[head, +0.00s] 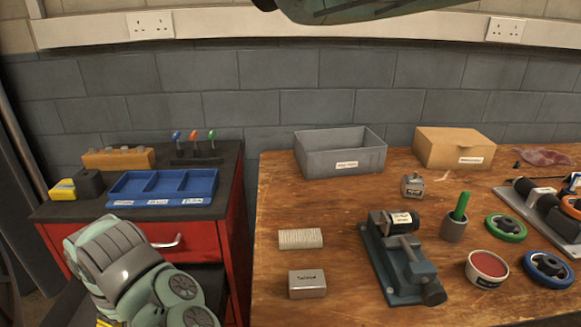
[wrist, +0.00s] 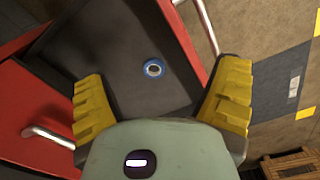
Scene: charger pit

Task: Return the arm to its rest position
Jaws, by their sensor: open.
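My gripper (wrist: 162,75) is open, its two yellow fingers wide apart and nothing between them. It points down over an open, dark-lined drawer (wrist: 125,45) of the red cabinet. A small blue ring-shaped part (wrist: 153,69) with a pale centre lies on the drawer floor, beyond the fingers and apart from them. In the head view my arm (head: 120,260) is bent at the lower left, in front of the red cabinet (head: 235,240). Only a bit of yellow shows there at the bottom edge; the rest of the gripper is hidden or out of frame.
On the cabinet top are a blue divided tray (head: 163,204), a wooden block (head: 118,158) and small screwdrivers (head: 194,150). The wooden bench (head: 350,225) to the right holds a vise (head: 400,260), a grey bin (head: 340,152), a cardboard box (head: 453,147) and wheels. A metal handle (wrist: 48,137) juts out.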

